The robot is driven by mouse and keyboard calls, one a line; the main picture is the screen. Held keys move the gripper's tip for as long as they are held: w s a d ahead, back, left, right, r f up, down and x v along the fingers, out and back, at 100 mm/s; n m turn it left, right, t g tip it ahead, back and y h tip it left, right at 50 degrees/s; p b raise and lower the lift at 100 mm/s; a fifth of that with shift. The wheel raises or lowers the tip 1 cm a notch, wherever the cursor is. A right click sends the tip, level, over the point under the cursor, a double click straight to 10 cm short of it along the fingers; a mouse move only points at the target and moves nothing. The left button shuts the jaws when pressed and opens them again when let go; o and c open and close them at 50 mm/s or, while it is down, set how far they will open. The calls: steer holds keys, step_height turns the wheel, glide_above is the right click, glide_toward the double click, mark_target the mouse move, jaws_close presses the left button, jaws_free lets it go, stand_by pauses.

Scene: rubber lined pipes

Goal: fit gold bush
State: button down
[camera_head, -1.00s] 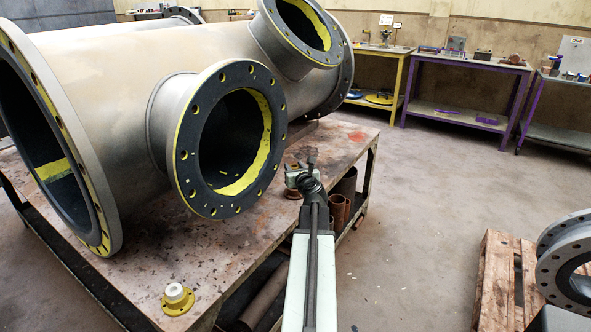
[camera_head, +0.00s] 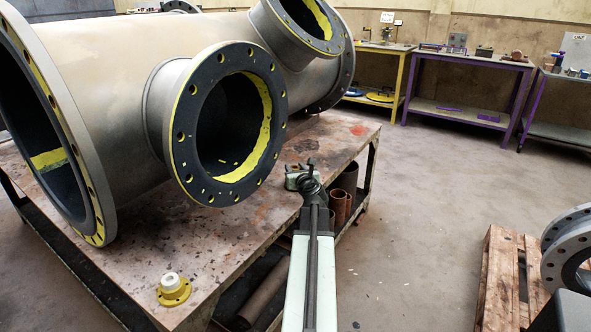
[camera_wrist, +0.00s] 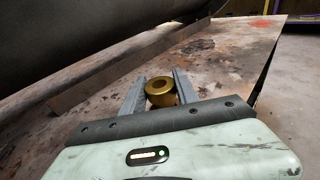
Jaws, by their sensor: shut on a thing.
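A gold bush (camera_wrist: 162,100), a short ring with a round hole, sits between the two grey fingers of my gripper (camera_wrist: 159,80) in the wrist view. In the head view my gripper (camera_head: 303,174) is over the right part of the worktable, right of the big pipe's front flange; the bush is too small to make out there.
A large grey pipe (camera_head: 110,95) with dark-lined flanged branches (camera_head: 182,135) fills the table's left and back. The worktable (camera_head: 225,250) is clear between pipe and fitting. Brown tubes (camera_head: 338,207) stand below its right edge. A wooden pallet (camera_head: 500,280) is at right.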

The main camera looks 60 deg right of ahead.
steer(key=shift+f+b, duration=0.9)
steer(key=shift+f, duration=0.25)
steer(key=shift+f+b, duration=0.35)
steer(key=c, duration=0.8)
jaws_free()
steer(key=shift+c, duration=0.2)
step_height(320, 180, up, 8)
steer(key=p, duration=0.8)
